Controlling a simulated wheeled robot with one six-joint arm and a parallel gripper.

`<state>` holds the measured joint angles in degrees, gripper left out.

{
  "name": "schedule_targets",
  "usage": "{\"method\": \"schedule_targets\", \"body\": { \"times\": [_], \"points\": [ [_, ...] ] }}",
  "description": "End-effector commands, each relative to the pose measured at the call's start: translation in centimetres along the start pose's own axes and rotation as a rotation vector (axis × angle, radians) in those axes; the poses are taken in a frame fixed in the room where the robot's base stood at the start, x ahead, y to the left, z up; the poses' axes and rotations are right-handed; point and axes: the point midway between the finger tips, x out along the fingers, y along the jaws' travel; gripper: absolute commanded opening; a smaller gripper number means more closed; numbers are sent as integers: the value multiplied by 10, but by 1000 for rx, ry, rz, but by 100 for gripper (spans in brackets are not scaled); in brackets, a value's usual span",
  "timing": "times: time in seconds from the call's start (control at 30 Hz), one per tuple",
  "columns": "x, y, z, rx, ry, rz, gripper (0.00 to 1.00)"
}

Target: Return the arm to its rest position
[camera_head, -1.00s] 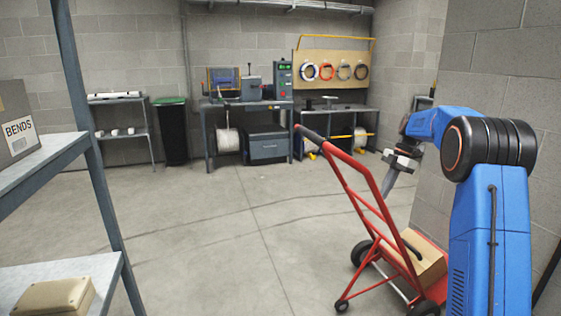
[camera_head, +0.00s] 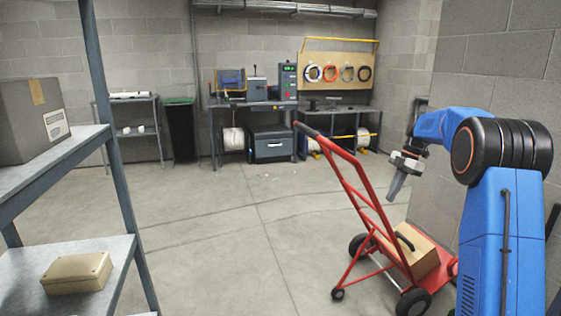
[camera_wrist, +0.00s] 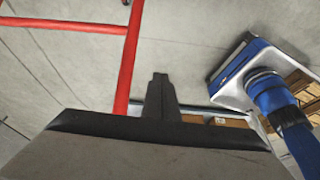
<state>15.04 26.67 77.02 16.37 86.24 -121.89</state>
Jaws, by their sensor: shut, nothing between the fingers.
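My blue arm is folded at the right of the head view, with its elbow high and its forearm bent to the left. My gripper (camera_head: 393,190) hangs from the wrist and points down, just right of the red hand truck's frame in the picture. Its fingers are together and hold nothing. In the wrist view the dark closed fingers (camera_wrist: 161,95) reach over the floor beside a red bar. I cannot tell the exact gap between gripper and hand truck.
A red hand truck (camera_head: 358,196) carries a cardboard box (camera_head: 420,262). Shelving (camera_head: 75,165) at left holds a grey box (camera_head: 30,120) and a tan box (camera_head: 77,273). A block wall stands close at right. The middle floor (camera_head: 215,225) is clear.

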Motion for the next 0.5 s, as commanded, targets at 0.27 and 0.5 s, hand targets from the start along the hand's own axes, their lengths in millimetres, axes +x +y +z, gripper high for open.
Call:
{"method": "schedule_targets", "body": {
  "times": [0.27, 0.5],
  "points": [
    [-10, -16, -19, 72, -22, 13, 0],
    [-20, -41, -45, 183, -53, 34, 0]
  ]
}}
